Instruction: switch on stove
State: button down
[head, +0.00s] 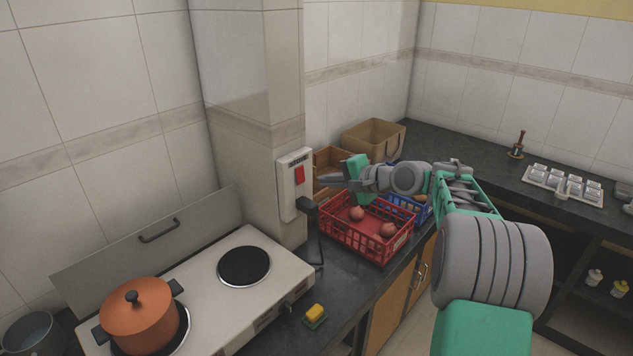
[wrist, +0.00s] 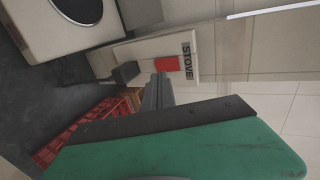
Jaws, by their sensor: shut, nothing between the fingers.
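A white switch box (head: 289,205) is mounted on the wall pillar, with a red switch (head: 299,175) near its top. In the wrist view the box (wrist: 150,51) reads "STOVE" and its red switch (wrist: 166,64) is clear. A black plug (head: 306,205) with a cable sits at the box's lower part. The white stove (head: 205,283) has two round plates; an orange pot (head: 140,313) stands on the near one. My gripper (head: 323,179) is shut and empty, its tips pointing at the box just right of the red switch. In the wrist view my gripper (wrist: 160,82) lies just below the switch; contact cannot be told.
A red crate (head: 366,240) with onions, a blue crate (head: 408,206) and a brown box (head: 373,139) stand under and behind my arm. A yellow-green sponge (head: 315,315) lies on the dark counter right of the stove. The stove's raised lid (head: 150,250) is behind it.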

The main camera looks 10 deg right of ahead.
jog(key=v, duration=0.6)
jog(key=shift+d+b, duration=0.3)
jog(key=shift+d, duration=0.1)
jog(key=shift+w+f, duration=0.1)
jog(key=s+a+f+n+g+h, duration=0.25)
jog(key=s+a+n, duration=0.2)
jog(key=a, duration=0.25)
jog(key=s+f+n+g+h, duration=0.2)
jog(key=s+f, duration=0.3)
jog(key=s, duration=0.7)
jog(key=s+f+n+g+h, duration=0.2)
jog(key=s+f, duration=0.4)
jog(key=s, duration=0.7)
jog(key=shift+a+n+h, duration=0.3)
jog(key=shift+n+h, duration=0.45)
jog(key=shift+n, duration=0.4)
jog(key=shift+s+f+g, duration=0.1)
jog(key=shift+g, duration=0.15)
